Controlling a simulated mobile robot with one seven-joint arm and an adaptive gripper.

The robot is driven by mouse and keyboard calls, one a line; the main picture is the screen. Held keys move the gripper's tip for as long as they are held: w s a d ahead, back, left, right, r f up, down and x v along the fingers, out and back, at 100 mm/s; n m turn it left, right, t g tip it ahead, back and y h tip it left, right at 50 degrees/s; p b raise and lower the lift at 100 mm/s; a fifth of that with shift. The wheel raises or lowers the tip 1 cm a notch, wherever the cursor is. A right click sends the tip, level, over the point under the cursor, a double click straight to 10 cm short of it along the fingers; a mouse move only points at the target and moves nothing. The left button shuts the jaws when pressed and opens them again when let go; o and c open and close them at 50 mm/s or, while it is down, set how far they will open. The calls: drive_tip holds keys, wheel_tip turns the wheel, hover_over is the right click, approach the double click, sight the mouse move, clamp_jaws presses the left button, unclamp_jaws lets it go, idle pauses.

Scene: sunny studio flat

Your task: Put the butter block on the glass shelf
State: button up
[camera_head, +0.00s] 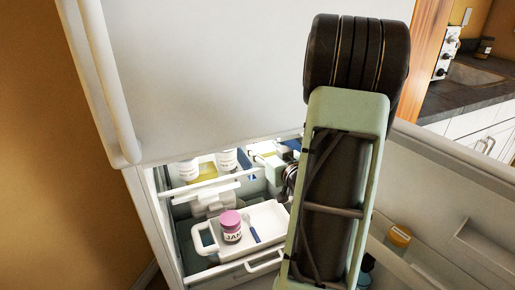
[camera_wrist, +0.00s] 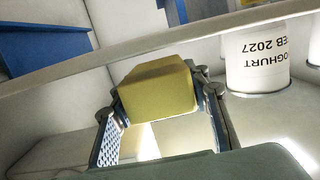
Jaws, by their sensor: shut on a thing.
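The butter block (camera_wrist: 156,92) is a plain yellow block in the wrist view. My gripper (camera_wrist: 162,105) is shut on it, with one finger on each side. In the head view my gripper (camera_head: 270,162) is inside the open fridge, partly hidden by my arm, and I cannot make out the butter there. The glass shelf shows by its pale front rail (camera_head: 208,186), and a rail also crosses the wrist view (camera_wrist: 60,72) beyond the butter. I cannot tell whether the butter touches the shelf.
White tubs (camera_head: 226,161) stand at the shelf; one yoghurt tub (camera_wrist: 257,62) is right of the butter in the wrist view. Below is a white tray (camera_head: 266,216) with a pink-lidded jam jar (camera_head: 231,227) and a blue-handled utensil (camera_head: 251,229). The open fridge door (camera_head: 455,190) is at right.

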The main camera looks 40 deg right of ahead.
sight(258, 146)
drive_tip(key=x, duration=0.3)
drive_tip(key=shift+r, duration=0.2)
drive_tip(key=shift+w+f+b, duration=0.2)
drive_tip(key=shift+f+b, duration=0.35)
drive_tip(key=shift+f, duration=0.1)
drive_tip(key=shift+f, duration=0.1)
drive_tip(key=shift+f, duration=0.15)
drive_tip(key=o, duration=1.3)
